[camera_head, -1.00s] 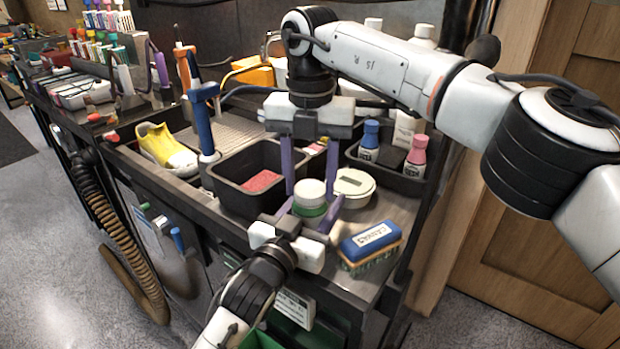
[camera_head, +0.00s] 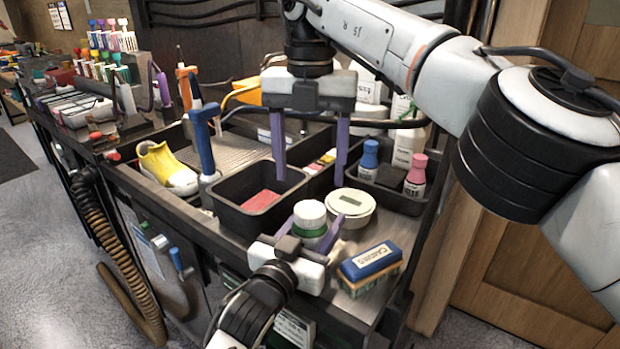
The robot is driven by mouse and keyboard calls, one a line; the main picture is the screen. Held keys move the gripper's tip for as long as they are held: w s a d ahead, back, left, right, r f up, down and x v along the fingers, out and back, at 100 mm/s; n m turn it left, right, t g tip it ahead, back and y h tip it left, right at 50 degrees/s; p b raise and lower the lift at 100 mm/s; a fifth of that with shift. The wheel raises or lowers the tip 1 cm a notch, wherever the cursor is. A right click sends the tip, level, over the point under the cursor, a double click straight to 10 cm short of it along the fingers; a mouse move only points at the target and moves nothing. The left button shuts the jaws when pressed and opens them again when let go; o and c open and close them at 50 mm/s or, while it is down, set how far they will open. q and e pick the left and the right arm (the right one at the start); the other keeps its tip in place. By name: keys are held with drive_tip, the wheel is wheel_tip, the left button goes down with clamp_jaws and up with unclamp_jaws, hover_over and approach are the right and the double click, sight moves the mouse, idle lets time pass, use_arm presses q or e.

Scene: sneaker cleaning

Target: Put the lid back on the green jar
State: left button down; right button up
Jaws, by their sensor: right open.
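The green jar (camera_head: 311,232) stands upright near the front edge of the cart top, with a white lid (camera_head: 310,213) sitting on top. I cannot tell whether the lid is fully tight. My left gripper (camera_head: 317,227) is low at the jar, its purple fingers on either side of it. I cannot tell whether they touch it, and the jar's lower part is hidden. My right gripper (camera_head: 310,173) is open and empty, pointing down above and behind the lid, clear of it.
A round white-lidded tub (camera_head: 351,203) stands right of the jar, and a blue-topped brush (camera_head: 370,262) lies in front of it. A black bin (camera_head: 235,203) is at left. Pink (camera_head: 416,178) and blue (camera_head: 369,160) bottles stand in a tray behind.

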use_arm(q)
drive_tip(key=shift+f, duration=0.1)
use_arm(e)
drive_tip(key=shift+r, duration=0.15)
use_arm(q)
drive_tip(key=c, duration=0.7)
unclamp_jaws()
drive_tip(key=shift+c, duration=0.2)
drive_tip(key=v, duration=1)
drive_tip(key=shift+s, duration=0.15)
